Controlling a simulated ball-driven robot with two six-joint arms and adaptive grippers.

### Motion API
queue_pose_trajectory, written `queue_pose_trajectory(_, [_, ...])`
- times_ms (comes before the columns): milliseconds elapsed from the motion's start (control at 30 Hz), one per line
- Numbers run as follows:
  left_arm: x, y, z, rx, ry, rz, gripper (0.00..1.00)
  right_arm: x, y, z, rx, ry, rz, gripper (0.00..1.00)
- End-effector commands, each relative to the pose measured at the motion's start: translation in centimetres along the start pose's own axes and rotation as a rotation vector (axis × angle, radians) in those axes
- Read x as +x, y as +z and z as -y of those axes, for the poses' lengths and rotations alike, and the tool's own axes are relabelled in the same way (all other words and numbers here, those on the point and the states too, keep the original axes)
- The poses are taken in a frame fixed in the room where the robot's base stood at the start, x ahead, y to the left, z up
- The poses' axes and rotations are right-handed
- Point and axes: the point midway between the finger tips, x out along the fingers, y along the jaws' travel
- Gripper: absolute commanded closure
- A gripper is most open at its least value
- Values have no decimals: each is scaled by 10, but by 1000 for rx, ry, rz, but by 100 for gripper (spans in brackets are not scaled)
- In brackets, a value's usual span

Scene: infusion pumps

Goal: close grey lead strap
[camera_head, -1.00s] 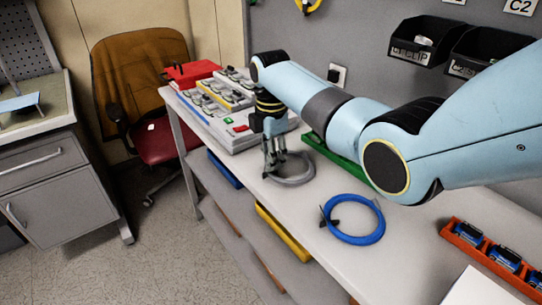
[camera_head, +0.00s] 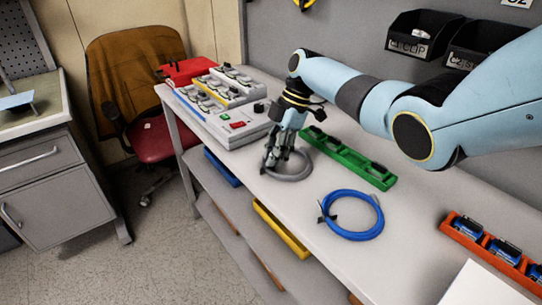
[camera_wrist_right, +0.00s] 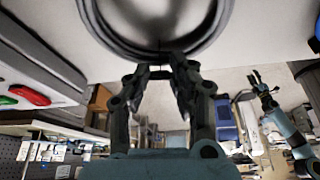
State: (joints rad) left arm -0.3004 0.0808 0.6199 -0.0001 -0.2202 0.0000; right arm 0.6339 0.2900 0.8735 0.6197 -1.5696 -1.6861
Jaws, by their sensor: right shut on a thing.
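The grey lead (camera_head: 292,175) lies as a coil on the white table, in front of the grey pump unit. My right gripper (camera_head: 270,164) reaches down to the left side of this coil and is shut on its strap, which the fingers mostly hide. In the right wrist view the coil (camera_wrist_right: 95,22) shows large and close as a grey ring, with the gripper's fingers (camera_wrist_right: 163,72) at its near edge. My left gripper is outside the head view. A small light-blue arm with dark fingers (camera_wrist_right: 262,84), seemingly my left one, shows at the right of the wrist view.
A blue lead coil (camera_head: 352,236) with a dark strap lies nearer on the table. A green holder (camera_head: 347,158) lies behind the grey coil, and the pump unit (camera_head: 238,125) stands to its left. An orange rack (camera_head: 461,232) with blue items is at right.

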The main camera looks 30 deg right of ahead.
Motion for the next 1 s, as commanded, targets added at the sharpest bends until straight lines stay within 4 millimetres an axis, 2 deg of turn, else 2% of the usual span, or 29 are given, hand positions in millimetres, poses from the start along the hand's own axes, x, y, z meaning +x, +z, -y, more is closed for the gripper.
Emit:
queue_pose_trajectory(100, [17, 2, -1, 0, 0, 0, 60, 6, 7, 0, 2, 0, -75, 100])
queue_pose_trajectory(400, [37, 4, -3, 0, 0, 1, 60, 7, 10, 0, 0, -1, -202, 100])
queue_pose_trajectory(933, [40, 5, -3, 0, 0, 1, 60, 5, 10, 0, 0, -1, -231, 100])
queue_pose_trajectory(967, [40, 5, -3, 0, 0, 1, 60, 5, 10, 0, 0, -1, -231, 78])
queue_pose_trajectory(1000, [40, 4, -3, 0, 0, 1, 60, 5, 10, 0, 0, -1, -231, 72])
